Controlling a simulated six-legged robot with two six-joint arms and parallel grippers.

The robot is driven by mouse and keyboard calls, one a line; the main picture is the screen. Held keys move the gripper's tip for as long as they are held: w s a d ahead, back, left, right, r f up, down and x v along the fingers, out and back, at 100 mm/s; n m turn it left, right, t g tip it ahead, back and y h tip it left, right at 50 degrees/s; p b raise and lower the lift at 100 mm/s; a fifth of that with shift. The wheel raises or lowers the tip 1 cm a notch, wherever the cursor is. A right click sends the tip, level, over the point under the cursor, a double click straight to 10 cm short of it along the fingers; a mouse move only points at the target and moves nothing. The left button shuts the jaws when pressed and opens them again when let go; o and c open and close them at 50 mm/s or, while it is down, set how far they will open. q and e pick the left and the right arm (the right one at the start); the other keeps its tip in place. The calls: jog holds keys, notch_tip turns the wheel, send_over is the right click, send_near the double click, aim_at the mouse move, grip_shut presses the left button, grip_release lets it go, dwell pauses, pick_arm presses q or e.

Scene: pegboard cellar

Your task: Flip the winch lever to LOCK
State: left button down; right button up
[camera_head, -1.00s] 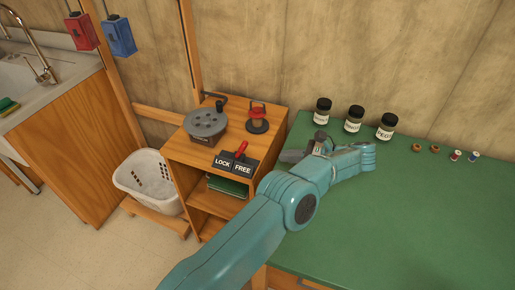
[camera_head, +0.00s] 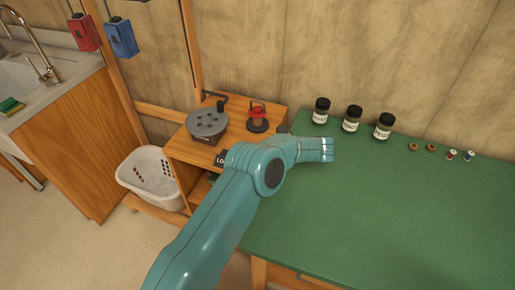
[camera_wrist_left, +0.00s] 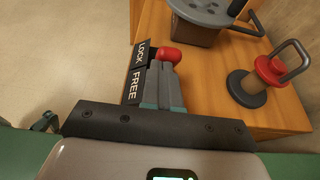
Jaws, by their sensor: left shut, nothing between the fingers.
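The winch lever shows in the left wrist view as a red knob (camera_wrist_left: 170,54) beside the black LOCK plate (camera_wrist_left: 141,52) and FREE plate (camera_wrist_left: 135,87). Its shaft is hidden, so I cannot tell its exact setting. My left gripper (camera_wrist_left: 164,70) is shut and empty, its fingertips right at the knob; I cannot tell whether they touch. In the head view my left arm covers the lever and most of the plates; only part of the LOCK plate (camera_head: 220,159) shows. My right gripper is not in view.
The wooden cabinet (camera_head: 185,150) carries a grey round drum with a crank (camera_head: 207,122) and a red-topped spool (camera_head: 257,119). A green table (camera_head: 390,210) adjoins it, with several dark jars (camera_head: 352,119) at the back. A white basket (camera_head: 150,178) stands at left.

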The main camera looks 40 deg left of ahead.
pick_arm(q)
jog(key=shift+a, duration=0.1)
jog(key=shift+a+r+h, duration=0.15)
jog(key=shift+r+h, duration=0.1)
jog(key=shift+h, duration=0.15)
jog(key=shift+a+r+p, duration=0.1)
jog(key=shift+p, duration=0.2)
jog(key=a+r+h+p, duration=0.1)
jog(key=h, duration=0.1)
jog(key=a+t+h+p, duration=0.1)
jog(key=a+h, duration=0.1)
jog(key=s+a+r+h+p, duration=0.1)
jog(key=h+p, duration=0.1)
jog(key=shift+s+a+r+t, duration=0.1)
jog(key=shift+a+r+t, duration=0.15)
jog(key=shift+r+t, duration=0.1)
jog(key=shift+f, duration=0.25)
jog(key=shift+d, duration=0.1)
jog(key=shift+r, duration=0.15)
